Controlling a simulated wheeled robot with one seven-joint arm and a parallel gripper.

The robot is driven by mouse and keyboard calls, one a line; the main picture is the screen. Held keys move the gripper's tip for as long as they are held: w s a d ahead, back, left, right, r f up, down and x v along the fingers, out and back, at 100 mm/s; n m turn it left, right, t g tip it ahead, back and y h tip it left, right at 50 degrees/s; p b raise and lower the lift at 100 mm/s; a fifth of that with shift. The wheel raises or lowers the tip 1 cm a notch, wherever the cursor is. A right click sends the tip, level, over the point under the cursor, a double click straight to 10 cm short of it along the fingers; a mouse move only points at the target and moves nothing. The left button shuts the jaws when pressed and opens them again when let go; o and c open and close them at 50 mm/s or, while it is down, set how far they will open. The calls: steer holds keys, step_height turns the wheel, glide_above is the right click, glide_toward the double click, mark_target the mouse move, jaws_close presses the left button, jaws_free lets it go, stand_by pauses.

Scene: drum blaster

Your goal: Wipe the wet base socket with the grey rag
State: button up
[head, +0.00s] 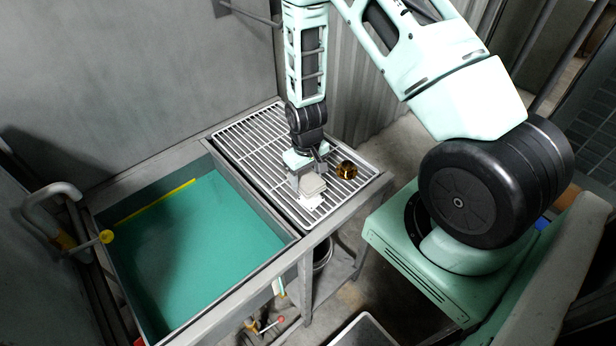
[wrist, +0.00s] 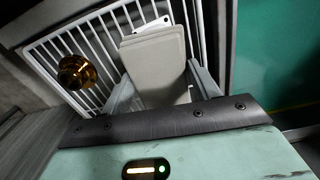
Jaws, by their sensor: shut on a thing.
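My gripper (head: 306,184) points down over the wire rack and is shut on a pale grey folded pad, the grey rag (wrist: 156,62). The rag also shows in the head view (head: 312,186) between the fingers. A flat white piece (head: 314,201) with a small dark mark or hole lies just under the rag's edge; it also shows in the wrist view (wrist: 153,27). It may be the base socket, but the rag covers most of it. I cannot tell whether rag and white piece touch. No wetness can be made out.
A brass round part (head: 346,170) stands on the white wire rack (head: 250,135), beside my gripper. Left of the rack is a deep basin (head: 190,250) with a teal bottom and a yellow strip. The rack's far left part is clear. A corrugated wall stands behind.

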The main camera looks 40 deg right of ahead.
steer(key=shift+r, duration=0.1)
steer(key=shift+r+p, duration=2.15)
steer(key=shift+r, duration=0.85)
steer(key=shift+s+f, duration=0.1)
steer(key=shift+s, duration=0.05)
